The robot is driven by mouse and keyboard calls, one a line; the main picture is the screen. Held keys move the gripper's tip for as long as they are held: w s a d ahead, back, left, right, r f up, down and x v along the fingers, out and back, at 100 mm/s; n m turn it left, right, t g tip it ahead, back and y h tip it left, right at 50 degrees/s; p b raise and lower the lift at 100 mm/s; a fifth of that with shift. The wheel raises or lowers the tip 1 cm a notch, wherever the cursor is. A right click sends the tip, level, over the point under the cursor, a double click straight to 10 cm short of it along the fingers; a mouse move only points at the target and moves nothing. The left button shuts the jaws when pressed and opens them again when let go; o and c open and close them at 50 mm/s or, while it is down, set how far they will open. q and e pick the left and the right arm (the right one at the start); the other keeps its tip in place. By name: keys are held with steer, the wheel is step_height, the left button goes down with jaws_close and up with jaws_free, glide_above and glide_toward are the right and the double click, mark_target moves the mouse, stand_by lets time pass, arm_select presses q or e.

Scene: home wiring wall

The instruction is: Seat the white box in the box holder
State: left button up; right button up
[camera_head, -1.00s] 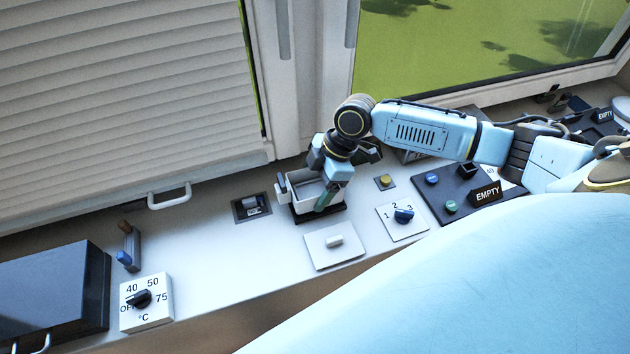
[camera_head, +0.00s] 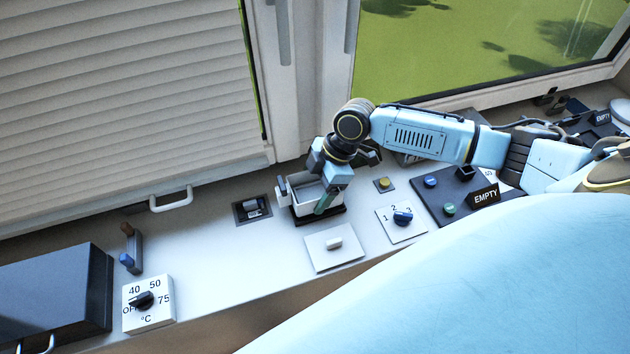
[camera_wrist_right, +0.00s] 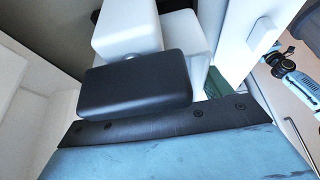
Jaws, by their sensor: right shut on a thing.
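The white box (camera_head: 309,190) is an open-topped, pale tray-like box left of the picture's middle on the white ledge. My right gripper (camera_head: 307,192) reaches down over it and is shut on its walls, with a teal finger across the near right side. The box sits at or just above the dark box holder (camera_head: 323,218), whose black rim shows below it. I cannot tell whether it is fully down. In the right wrist view white blocky parts (camera_wrist_right: 128,28) show behind a black pad (camera_wrist_right: 138,83); the holder is not clear there. My left gripper is not in view.
A dark socket (camera_head: 253,208) lies left of the box, a white rocker switch plate (camera_head: 334,260) in front. A yellow button (camera_head: 384,184), a 1-2-3 dial (camera_head: 402,222) and a black panel (camera_head: 432,201) stand to the right. A window frame rises behind.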

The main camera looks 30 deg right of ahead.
stand_by(0.8)
steer(key=shift+f+b, duration=0.3)
steer(key=shift+f, duration=0.55)
steer(key=shift+r, duration=0.15)
steer(key=shift+r+p, duration=0.45)
steer(key=shift+p, duration=0.25)
steer(key=shift+p, duration=0.6)
stand_by(1.3)
steer(key=shift+f+b, duration=0.35)
steer(key=shift+f, duration=0.2)
steer(key=shift+r, duration=0.15)
stand_by(0.3)
